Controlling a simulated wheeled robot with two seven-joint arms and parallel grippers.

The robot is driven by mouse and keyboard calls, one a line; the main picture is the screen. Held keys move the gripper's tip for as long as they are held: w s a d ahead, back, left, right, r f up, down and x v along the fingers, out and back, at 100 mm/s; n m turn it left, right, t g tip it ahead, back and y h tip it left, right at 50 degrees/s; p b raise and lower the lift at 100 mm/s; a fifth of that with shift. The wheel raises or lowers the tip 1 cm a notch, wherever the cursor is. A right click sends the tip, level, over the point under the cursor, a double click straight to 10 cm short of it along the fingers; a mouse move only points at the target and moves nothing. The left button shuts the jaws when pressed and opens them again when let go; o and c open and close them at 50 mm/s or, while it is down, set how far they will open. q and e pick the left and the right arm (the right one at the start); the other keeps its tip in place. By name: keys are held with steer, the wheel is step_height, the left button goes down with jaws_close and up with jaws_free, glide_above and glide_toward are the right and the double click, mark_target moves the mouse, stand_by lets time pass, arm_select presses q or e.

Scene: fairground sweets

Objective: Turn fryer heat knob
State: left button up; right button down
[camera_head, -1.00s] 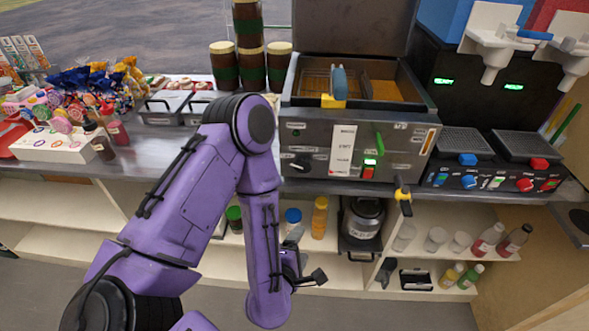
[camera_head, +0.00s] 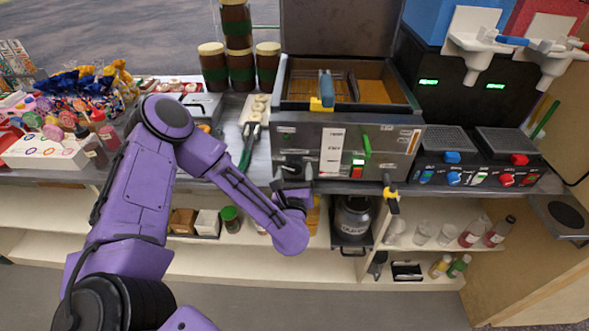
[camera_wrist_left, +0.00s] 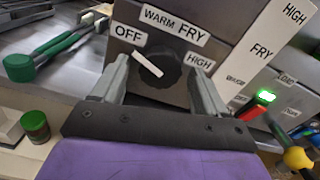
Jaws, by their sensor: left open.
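The fryer (camera_head: 310,135) is a grey metal box on the counter with an open lid and a basket. Its black round heat knob (camera_wrist_left: 157,66) shows in the left wrist view, ringed by labels OFF, WARM, FRY and HIGH. The knob's white mark points up and left, towards OFF. My left gripper (camera_wrist_left: 160,78) is open, with one finger on each side of the knob; I cannot tell whether they touch it. In the head view the left gripper (camera_head: 291,186) is at the fryer's lower left front and partly hides the knob. The right gripper is not in view.
A green handle (camera_wrist_left: 55,50) lies on the counter left of the fryer. A yellow-handled tap (camera_head: 390,195) sticks out at the lower right. A slush machine (camera_head: 480,145) stands to the right. Shelves with a pot (camera_head: 353,215) and bottles are below.

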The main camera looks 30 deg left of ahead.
arm_select(q)
steer(key=c, duration=1.1)
steer(key=shift+m, duration=0.4)
steer(key=shift+o, duration=0.2)
steer(key=m+b, duration=0.1)
steer(key=m, duration=0.1)
steer(key=shift+a+f+m+b, duration=0.1)
steer(key=shift+m+b, duration=0.2)
steer(key=shift+m, duration=0.1)
steer(key=m+b, duration=0.1)
steer(key=m, duration=0.3)
steer(key=shift+m, duration=0.4)
steer(key=m, duration=0.4)
steer(key=shift+a+b, duration=0.1)
steer(key=shift+b, duration=0.2)
steer(key=m, duration=0.5)
steer(key=shift+s+r, duration=0.1)
steer(key=shift+r, duration=0.1)
steer(key=shift+m, duration=0.3)
